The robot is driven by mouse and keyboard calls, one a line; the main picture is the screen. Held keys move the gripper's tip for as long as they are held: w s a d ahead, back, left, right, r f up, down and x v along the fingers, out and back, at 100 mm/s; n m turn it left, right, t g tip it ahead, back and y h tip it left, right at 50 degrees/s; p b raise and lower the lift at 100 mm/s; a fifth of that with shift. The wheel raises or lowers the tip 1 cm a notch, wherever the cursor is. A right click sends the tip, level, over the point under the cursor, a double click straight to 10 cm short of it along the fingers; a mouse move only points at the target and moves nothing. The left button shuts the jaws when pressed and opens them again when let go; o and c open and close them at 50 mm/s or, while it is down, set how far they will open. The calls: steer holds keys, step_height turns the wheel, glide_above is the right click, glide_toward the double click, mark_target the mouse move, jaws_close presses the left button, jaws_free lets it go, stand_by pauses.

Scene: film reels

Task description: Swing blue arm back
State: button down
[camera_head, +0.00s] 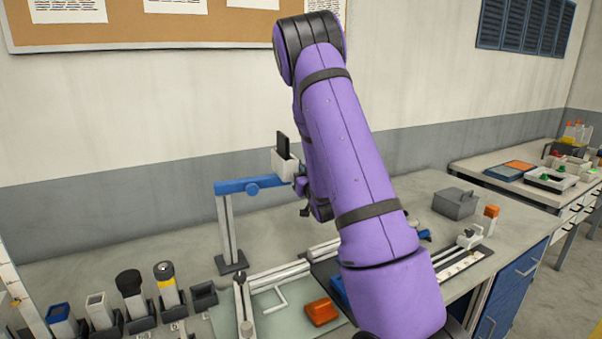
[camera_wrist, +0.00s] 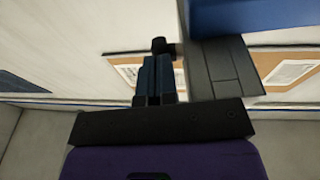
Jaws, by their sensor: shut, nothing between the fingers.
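The blue arm (camera_head: 250,186) is a level bar on top of a thin grey post (camera_head: 228,230) with a dark foot, standing on the bench. A white holder (camera_head: 284,164) with a black upright plate is at its right end. In the wrist view, my gripper (camera_wrist: 160,62) is shut and empty, its dark fingers together. A blue block (camera_wrist: 245,14), which looks like the blue arm, and a grey block (camera_wrist: 222,72) lie just right of the fingers. I cannot tell whether they touch. In the head view, my purple arm hides most of my gripper.
Several tools stand in holders (camera_head: 140,310) at the front left. An orange block (camera_head: 321,312) and rail fixtures are at the front middle. A grey box (camera_head: 455,203) sits at the right. The bench behind the post is clear up to the wall.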

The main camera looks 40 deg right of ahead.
steer(key=shift+w+d+n+t+y, duration=0.25)
steer(key=shift+w+d, duration=0.2)
steer(key=shift+w, duration=0.4)
steer(key=shift+w+d+n+t+y, duration=0.15)
steer(key=shift+w+d+y, duration=0.25)
steer(key=shift+w, duration=0.45)
steer(key=shift+a, duration=0.1)
